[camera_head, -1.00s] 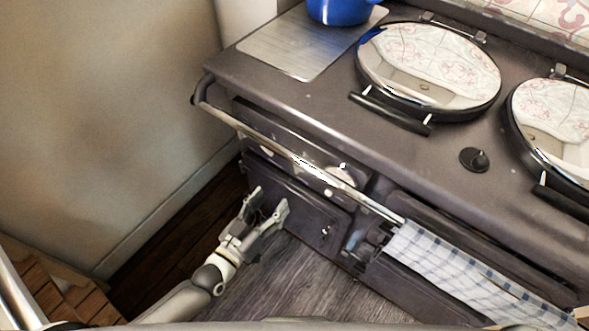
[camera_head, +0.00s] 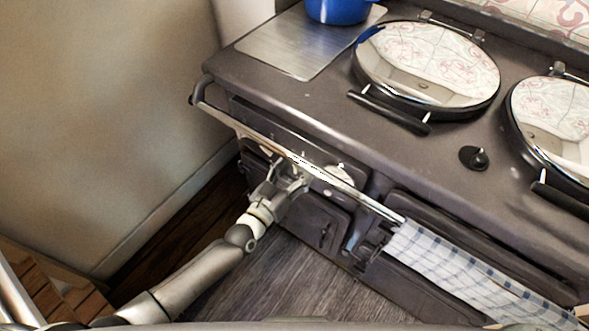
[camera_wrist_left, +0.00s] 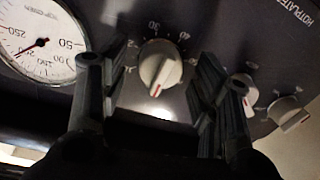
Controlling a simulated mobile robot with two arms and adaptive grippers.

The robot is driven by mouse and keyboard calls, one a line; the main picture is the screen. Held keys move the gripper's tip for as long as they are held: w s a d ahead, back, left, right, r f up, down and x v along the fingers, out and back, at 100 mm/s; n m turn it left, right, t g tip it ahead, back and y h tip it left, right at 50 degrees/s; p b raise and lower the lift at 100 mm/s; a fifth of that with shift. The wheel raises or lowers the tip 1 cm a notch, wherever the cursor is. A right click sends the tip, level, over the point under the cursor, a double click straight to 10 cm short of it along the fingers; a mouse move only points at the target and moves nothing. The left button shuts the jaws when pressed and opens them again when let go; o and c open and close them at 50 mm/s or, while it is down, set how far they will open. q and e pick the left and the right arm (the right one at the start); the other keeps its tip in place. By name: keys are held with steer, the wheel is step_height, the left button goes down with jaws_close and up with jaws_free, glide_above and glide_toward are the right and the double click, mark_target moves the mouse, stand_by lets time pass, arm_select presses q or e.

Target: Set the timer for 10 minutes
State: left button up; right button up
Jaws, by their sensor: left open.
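The timer knob (camera_wrist_left: 160,68) is a round cream dial with a raised grip bar and a red mark, on the stove's dark front panel. In the left wrist view, numbers such as 30 and 40 show around its upper edge, and the red mark points down. My left gripper (camera_wrist_left: 155,95) is open, with one dark finger on each side of the knob. Whether the fingers touch it I cannot tell. In the head view my left gripper (camera_head: 284,180) is at the stove front, just under the rail, which partly hides it. My right gripper is not in view.
A metal rail (camera_head: 270,146) runs along the stove front, with a checked towel (camera_head: 470,275) on its right. In the wrist view a white gauge (camera_wrist_left: 38,42) is left of the knob and smaller knobs (camera_wrist_left: 288,113) are right. A blue pot (camera_head: 340,10) stands on top.

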arm_select(q)
steer(key=c, duration=1)
steer(key=shift+c, duration=0.2)
steer(key=shift+m, duration=0.4)
steer(key=m, duration=0.4)
steer(key=shift+p, duration=0.35)
steer(key=m, duration=0.5)
steer(key=shift+h, duration=0.3)
steer(key=shift+m, duration=0.3)
